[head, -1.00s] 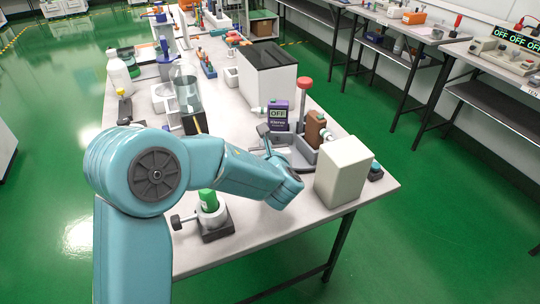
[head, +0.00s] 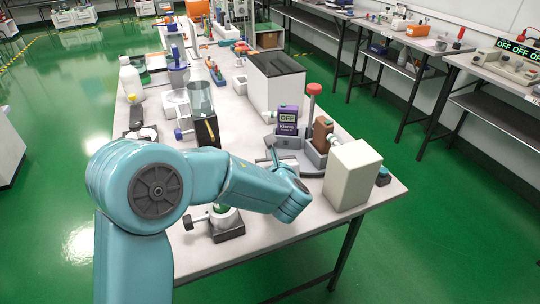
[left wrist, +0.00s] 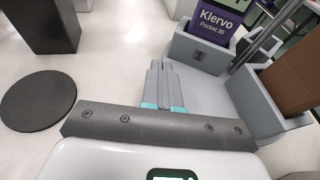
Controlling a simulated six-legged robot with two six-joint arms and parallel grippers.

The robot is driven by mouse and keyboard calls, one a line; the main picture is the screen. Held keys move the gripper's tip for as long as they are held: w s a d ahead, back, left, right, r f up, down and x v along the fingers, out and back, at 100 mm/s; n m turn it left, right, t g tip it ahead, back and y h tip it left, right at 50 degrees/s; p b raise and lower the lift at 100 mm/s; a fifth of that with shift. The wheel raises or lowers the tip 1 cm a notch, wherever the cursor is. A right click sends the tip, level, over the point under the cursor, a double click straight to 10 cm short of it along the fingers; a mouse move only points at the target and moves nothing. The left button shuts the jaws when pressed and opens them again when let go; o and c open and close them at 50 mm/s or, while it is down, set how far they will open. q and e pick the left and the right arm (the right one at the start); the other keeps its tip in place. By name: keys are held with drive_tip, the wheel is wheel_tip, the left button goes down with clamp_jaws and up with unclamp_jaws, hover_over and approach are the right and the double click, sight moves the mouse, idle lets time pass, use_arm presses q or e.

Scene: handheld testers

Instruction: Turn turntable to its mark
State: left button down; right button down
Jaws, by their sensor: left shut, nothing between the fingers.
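A grey holder (head: 314,160) with pockets stands near the right end of the bench and looks like the turntable; no mark can be made out. It carries a purple tester (head: 287,122) labelled Klervo, a brown block (head: 322,132) and a red-topped post (head: 314,89). The holder's pale grey base (left wrist: 203,95) also shows in the left wrist view. My left gripper (left wrist: 162,68) is shut and empty, its fingers at the left edge of that base, beside the tester's pocket. Contact cannot be told. My left forearm hides the bench below. My right gripper is out of view.
A cream box (head: 352,177) stands close on the holder's right. A dark disc (left wrist: 38,100) and a black block (left wrist: 48,25) lie to the left in the wrist view. A knobbed clamp stand (head: 226,226) sits by my forearm. A white, black-topped case (head: 275,80) stands behind.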

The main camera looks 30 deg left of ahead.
use_arm(q)
drive_tip(key=shift+s+d+f, duration=0.1)
drive_tip(key=shift+s+d, duration=0.1)
drive_tip(key=shift+s, duration=0.05)
drive_tip(key=s+d+r, duration=0.1)
drive_tip(key=s, duration=0.1)
drive_tip(key=s+d+r, duration=0.1)
drive_tip(key=s, duration=0.2)
drive_tip(key=s+d+r+p, duration=0.1)
drive_tip(key=s, duration=0.2)
drive_tip(key=shift+d, duration=0.15)
drive_tip(key=shift+s, duration=0.3)
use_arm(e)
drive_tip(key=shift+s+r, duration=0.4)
use_arm(q)
drive_tip(key=shift+s+d, duration=0.15)
